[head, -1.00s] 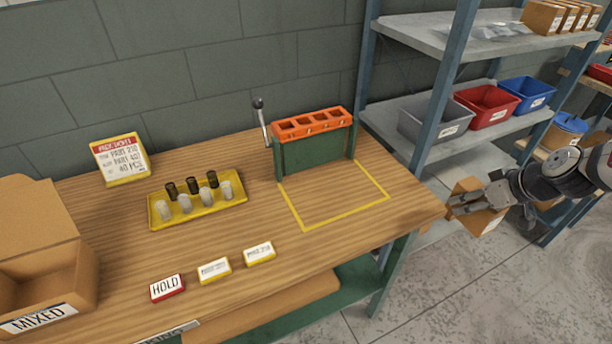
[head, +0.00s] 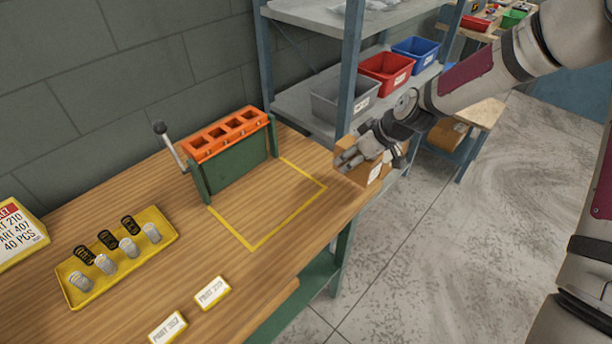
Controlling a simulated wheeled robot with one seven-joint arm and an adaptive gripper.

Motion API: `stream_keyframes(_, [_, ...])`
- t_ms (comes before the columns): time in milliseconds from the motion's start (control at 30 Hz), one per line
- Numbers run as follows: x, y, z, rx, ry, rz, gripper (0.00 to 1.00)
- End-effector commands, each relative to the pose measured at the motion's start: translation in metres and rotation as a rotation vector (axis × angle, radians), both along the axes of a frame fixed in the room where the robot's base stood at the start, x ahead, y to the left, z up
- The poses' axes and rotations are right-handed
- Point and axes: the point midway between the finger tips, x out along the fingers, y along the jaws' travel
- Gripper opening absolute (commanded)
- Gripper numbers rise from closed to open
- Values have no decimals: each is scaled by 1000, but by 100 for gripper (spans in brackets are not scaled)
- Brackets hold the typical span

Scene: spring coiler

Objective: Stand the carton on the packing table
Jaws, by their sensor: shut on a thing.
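A brown cardboard carton (head: 372,174) with a white label is held in my gripper (head: 362,154) at the right end of the packing table (head: 190,255). My gripper is shut on the carton's upper part, and its fingers hide some of it. The carton is close to the table's right edge, just right of the yellow taped outline (head: 250,245). I cannot tell whether its bottom touches anything. The area inside the outline is bare.
An orange-topped green fixture (head: 232,150) with a lever stands behind the outline. A yellow tray (head: 118,255) of springs is at the left, and part cards (head: 212,292) lie at the front. A shelf unit post (head: 348,90) rises behind the carton, with bins (head: 385,72) beyond.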

Motion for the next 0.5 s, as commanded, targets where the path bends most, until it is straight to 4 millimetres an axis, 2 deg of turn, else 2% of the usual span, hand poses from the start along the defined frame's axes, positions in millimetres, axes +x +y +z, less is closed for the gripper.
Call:
stream_keyframes(33, [-6, 13, 1, -2, -1, 6, 0])
stream_keyframes(300, [-26, 70, -5, 0, 0, 4, 0])
stream_keyframes(500, [-35, 94, -8, 0, -2, 0, 0])
